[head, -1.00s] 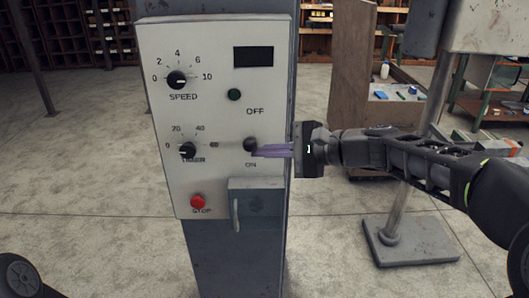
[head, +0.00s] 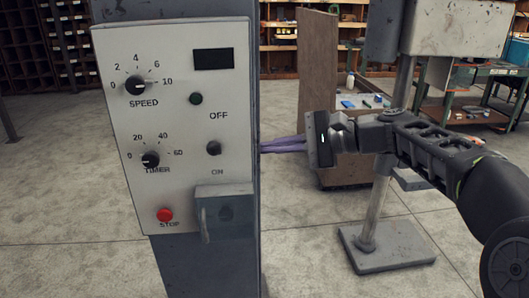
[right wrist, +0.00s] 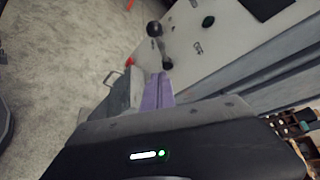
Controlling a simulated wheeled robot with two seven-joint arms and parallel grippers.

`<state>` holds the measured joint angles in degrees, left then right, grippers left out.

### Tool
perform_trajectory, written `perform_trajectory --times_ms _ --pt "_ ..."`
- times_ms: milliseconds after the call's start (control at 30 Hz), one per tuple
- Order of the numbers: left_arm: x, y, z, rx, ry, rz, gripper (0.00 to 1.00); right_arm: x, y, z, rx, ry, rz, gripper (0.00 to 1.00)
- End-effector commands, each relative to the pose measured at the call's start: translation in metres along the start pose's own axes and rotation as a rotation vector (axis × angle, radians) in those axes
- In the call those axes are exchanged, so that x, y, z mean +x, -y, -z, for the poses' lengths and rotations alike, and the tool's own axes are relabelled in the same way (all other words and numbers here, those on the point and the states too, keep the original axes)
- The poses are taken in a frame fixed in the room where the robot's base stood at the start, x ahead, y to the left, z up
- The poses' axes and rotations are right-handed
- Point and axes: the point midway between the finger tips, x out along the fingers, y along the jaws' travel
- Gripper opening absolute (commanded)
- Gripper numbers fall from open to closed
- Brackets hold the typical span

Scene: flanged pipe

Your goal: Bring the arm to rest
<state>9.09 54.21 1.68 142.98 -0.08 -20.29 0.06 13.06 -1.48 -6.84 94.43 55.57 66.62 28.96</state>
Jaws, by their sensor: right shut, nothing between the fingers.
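My right gripper (head: 283,145) is shut and empty. Its purple fingers point left, just right of the control panel's (head: 178,110) right edge in the head view. They look apart from the panel's knobs, and whether the tips touch the post's side I cannot tell. In the right wrist view the purple fingers (right wrist: 158,92) lie together, with the panel (right wrist: 225,45) beyond them. The panel carries a speed knob (head: 135,84), a timer knob (head: 150,159), an on/off switch knob (head: 214,148) and a red stop button (head: 165,215). My left gripper is not in view.
The panel is fixed on a grey post (head: 205,265), with a grey handled box (head: 225,209) at its lower right. Behind my right arm stand a metal stand with a square base (head: 388,246) and a wooden cabinet (head: 317,85). The floor at the left is open.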

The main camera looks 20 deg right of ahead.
Motion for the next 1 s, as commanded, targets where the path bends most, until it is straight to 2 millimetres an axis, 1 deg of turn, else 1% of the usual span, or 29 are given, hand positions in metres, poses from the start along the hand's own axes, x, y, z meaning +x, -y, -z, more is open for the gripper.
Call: perform_trajectory --times_ms 467,567,633,667,700,767,800,867,900,967,1000 --pt "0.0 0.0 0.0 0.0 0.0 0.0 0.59 0.0 0.001 0.002 -0.017 -0.009 0.005 0.0" --pt "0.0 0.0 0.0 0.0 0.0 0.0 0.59 0.0 0.005 0.018 -0.055 -0.072 0.022 0.0" --pt "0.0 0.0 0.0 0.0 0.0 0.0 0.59 0.001 0.001 0.04 -0.097 -0.159 0.018 0.0" --pt "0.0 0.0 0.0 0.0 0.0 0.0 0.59 0.002 -0.004 0.052 -0.118 -0.205 0.008 0.0" --pt "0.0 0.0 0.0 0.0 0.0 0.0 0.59 0.006 -0.015 0.071 -0.149 -0.27 -0.013 0.0" --pt "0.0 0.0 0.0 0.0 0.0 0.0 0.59 0.016 -0.039 0.1 -0.19 -0.351 -0.067 0.0" --pt "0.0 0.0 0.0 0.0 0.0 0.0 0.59 0.025 -0.06 0.119 -0.219 -0.399 -0.112 0.0" --pt "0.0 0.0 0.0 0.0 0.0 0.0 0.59 0.04 -0.095 0.146 -0.272 -0.464 -0.193 0.0" --pt "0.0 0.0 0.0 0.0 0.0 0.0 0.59 0.051 -0.123 0.162 -0.312 -0.497 -0.255 0.0" --pt "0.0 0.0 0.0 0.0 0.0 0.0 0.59 0.068 -0.167 0.183 -0.38 -0.532 -0.352 0.0" --pt "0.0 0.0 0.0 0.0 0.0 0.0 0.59 0.079 -0.198 0.193 -0.43 -0.544 -0.416 0.0"
